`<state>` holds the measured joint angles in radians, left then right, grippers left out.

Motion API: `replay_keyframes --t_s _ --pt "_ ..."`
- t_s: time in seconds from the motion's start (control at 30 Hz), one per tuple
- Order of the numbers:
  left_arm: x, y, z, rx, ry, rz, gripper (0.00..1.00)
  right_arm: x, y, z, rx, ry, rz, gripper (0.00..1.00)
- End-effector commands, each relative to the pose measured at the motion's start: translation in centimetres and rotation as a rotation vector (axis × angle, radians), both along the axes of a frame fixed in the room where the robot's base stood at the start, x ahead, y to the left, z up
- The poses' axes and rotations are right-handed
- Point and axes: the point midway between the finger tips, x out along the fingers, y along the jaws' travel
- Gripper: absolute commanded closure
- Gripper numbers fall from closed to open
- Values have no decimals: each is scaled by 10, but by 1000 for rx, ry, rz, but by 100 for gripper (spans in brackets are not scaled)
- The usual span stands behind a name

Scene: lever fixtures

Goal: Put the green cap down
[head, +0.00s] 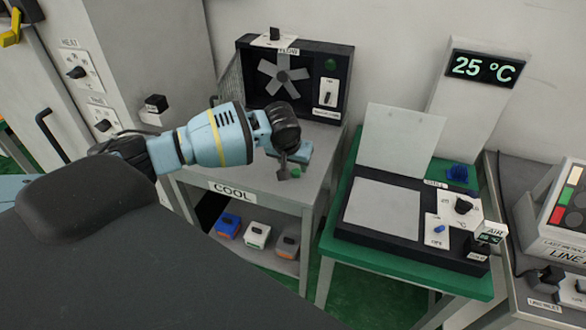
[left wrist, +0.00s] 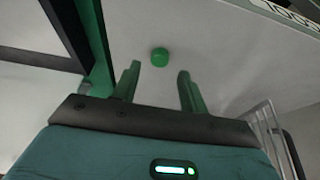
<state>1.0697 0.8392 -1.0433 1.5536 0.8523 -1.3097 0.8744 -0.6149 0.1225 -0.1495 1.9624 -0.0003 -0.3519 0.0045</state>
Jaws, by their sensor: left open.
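The green cap (left wrist: 160,57) rests on the grey top of the COOL table (head: 232,178), near its front edge. In the left wrist view it shows as a small round green piece just beyond the fingertips, in line with the gap between them. My left gripper (left wrist: 156,82) is open with nothing between its fingers. In the head view the left gripper (head: 284,174) is over the table, and the cap (head: 296,171) shows just to the right of the fingertips. My right gripper is in neither view.
A dark fan box (head: 293,85) stands at the back of the COOL table. To the right is a green table (head: 400,270) with a flat-plate device (head: 383,210). A 25 °C display (head: 483,68) stands behind it.

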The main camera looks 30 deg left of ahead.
Motion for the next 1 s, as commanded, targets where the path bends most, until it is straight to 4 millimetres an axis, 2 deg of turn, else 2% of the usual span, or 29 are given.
replay_keyframes --t_s 0.03,0.1,0.4,0.67,0.9,1.0 --pt "-3 -1 17 -1 -10 0 57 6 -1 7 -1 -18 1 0" --pt "-9 -2 30 0 -9 0 57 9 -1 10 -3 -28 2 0" --pt "-27 -7 69 -1 -1 0 57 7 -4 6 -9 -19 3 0" --pt "-31 -8 79 0 0 1 57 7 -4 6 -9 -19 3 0" --pt "-31 -8 78 -1 0 0 57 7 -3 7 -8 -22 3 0" --pt "-34 -14 71 -4 3 -21 57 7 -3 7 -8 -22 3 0"
